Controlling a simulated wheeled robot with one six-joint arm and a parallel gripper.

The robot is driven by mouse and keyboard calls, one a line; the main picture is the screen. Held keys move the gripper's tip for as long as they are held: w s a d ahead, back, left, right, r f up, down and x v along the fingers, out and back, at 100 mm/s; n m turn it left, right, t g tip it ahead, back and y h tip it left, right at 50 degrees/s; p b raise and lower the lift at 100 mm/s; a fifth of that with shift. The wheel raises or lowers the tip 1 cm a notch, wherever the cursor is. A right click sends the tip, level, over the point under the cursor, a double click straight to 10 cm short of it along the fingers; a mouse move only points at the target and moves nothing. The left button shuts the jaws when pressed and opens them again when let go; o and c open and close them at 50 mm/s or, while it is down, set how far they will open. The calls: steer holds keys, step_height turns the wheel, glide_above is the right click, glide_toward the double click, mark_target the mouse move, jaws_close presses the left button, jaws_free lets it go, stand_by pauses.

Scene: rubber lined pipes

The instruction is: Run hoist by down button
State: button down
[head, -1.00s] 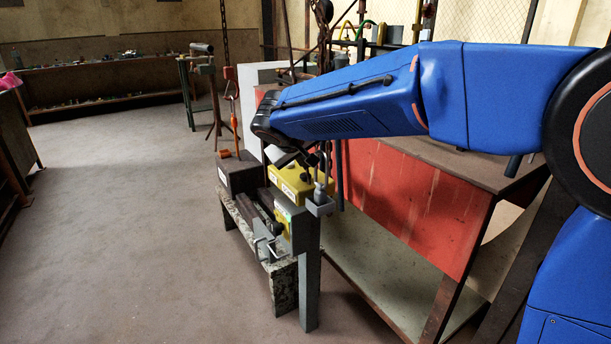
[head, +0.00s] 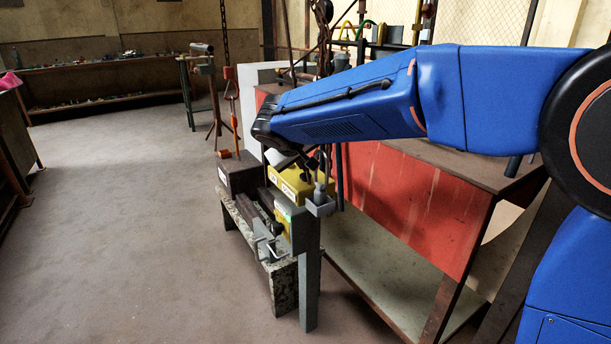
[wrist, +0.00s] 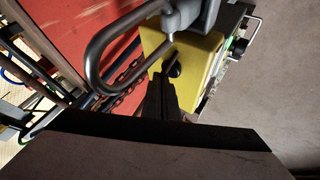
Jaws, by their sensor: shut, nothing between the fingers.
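A yellow control box (wrist: 198,62) fills the upper middle of the wrist view. In the head view the yellow box (head: 291,186) stands on the small bench, below my wrist. A dark round knob or button (wrist: 174,70) shows on the box's face beside my fingertips. Its marking cannot be read. My gripper (wrist: 167,76) is shut and empty, its tips over the yellow face; I cannot tell whether they touch it. A hanging chain (head: 225,35) with a red-orange hook block (head: 230,74) hangs behind.
A grey bent metal loop (wrist: 103,62) and a grey bracket (wrist: 195,15) lie close to my fingers. A red-panelled table (head: 405,205) stands to the right of the small bench (head: 283,283). The floor at left is clear.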

mark_target(305, 176)
steer(key=shift+f, duration=0.5)
stand_by(0.6)
steer(key=shift+r, duration=0.95)
steer(key=shift+r, duration=2.5)
steer(key=shift+w+d+r, duration=0.1)
steer(key=shift+d, duration=0.05)
stand_by(0.9)
